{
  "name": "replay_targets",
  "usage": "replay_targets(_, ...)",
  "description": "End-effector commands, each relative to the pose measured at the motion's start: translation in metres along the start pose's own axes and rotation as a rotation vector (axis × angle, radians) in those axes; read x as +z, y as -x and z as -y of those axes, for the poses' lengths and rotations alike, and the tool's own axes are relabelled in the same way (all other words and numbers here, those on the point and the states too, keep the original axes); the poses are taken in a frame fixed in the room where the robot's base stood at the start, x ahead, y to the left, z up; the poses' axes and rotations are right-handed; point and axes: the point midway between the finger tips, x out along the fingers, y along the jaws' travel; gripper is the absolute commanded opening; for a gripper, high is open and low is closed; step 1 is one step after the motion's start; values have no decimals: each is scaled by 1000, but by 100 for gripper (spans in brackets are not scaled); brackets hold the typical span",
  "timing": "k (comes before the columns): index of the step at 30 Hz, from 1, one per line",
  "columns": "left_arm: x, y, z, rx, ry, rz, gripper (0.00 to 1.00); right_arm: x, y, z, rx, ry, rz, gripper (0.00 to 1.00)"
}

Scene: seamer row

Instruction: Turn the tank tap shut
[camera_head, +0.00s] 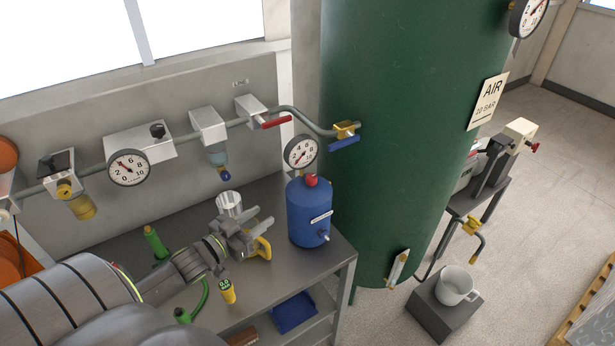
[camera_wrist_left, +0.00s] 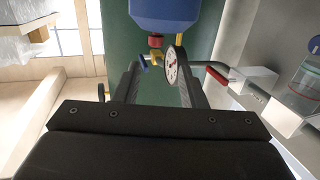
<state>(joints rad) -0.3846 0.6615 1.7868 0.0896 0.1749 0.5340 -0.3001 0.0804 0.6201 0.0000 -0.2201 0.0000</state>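The tank tap (camera_head: 345,130) is a brass valve where the grey pipe meets the green tank (camera_head: 400,90). Its blue lever (camera_head: 344,143) appears to lie roughly along the short end of the pipe. My left gripper (camera_head: 262,234) is over the bench, below and left of the tap and apart from it. In the left wrist view its two fingers (camera_wrist_left: 157,62) stand apart with nothing held. The brass tap (camera_wrist_left: 154,60) and blue lever (camera_wrist_left: 143,62) show in the distance between them, partly hidden. My right gripper is not in view.
A blue vessel (camera_head: 309,215) with a red cap and gauge (camera_head: 301,153) stands on the bench (camera_head: 335,256) between my left gripper and the tank. A red-levered valve (camera_head: 275,122) sits farther left on the pipe.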

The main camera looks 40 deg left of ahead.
Motion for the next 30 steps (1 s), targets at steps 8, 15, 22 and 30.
replay_targets(8, -16, -7, 1, 41, 5, -55, 37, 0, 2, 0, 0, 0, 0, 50)
replay_targets(15, -17, -32, 0, 38, 4, -55, 37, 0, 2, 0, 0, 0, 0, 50)
replay_targets(22, -12, -43, 1, 42, 2, -54, 37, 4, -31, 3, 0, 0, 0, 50)
replay_targets(30, -12, -54, 0, 41, 2, -54, 37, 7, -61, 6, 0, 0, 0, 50)
